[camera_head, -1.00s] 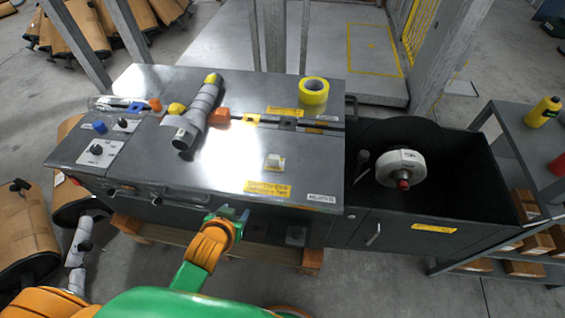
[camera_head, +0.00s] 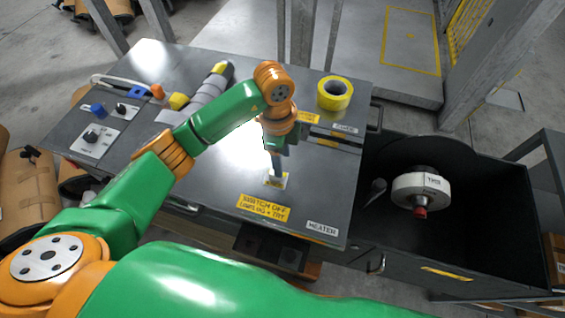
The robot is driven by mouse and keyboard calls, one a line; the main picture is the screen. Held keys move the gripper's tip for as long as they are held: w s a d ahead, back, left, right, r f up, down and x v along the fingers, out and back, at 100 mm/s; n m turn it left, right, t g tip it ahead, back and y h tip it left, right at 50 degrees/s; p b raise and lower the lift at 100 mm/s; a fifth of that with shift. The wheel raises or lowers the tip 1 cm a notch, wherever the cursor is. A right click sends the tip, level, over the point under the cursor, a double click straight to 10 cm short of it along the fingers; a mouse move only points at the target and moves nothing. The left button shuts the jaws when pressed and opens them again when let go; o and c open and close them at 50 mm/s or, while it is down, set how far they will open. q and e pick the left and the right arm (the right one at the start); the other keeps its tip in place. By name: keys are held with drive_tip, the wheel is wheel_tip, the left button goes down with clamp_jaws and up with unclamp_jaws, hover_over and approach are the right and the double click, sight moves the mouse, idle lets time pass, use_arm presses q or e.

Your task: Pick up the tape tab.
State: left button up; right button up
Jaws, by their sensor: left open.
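The tape tab appears to be the small pale piece (camera_head: 275,181) on the grey machine top (camera_head: 215,205), behind the yellow warning label. My left gripper (camera_head: 276,170) points straight down right over it, and its fingers hide part of it. The gripper is open; whether its fingers touch the tab, I cannot tell. My right gripper is not in the picture.
A yellow tape roll (camera_head: 335,93) lies on the machine top at the back right. A grey muffler pipe (camera_head: 207,92) lies behind my left arm.

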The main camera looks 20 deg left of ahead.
sight(270, 180)
use_arm(q)
drive_tip(key=shift+w+a+y, duration=0.1)
drive_tip(key=shift+a+y, duration=0.3)
drive_tip(key=shift+a, duration=0.4)
drive_tip(key=f, duration=0.4)
drive_tip(key=s+f, duration=0.1)
drive_tip(key=shift+f+p, duration=0.3)
drive_tip(key=shift+f, duration=0.1)
drive_tip(key=shift+w+f, duration=0.15)
drive_tip(key=shift+f, duration=0.2)
clamp_jaws()
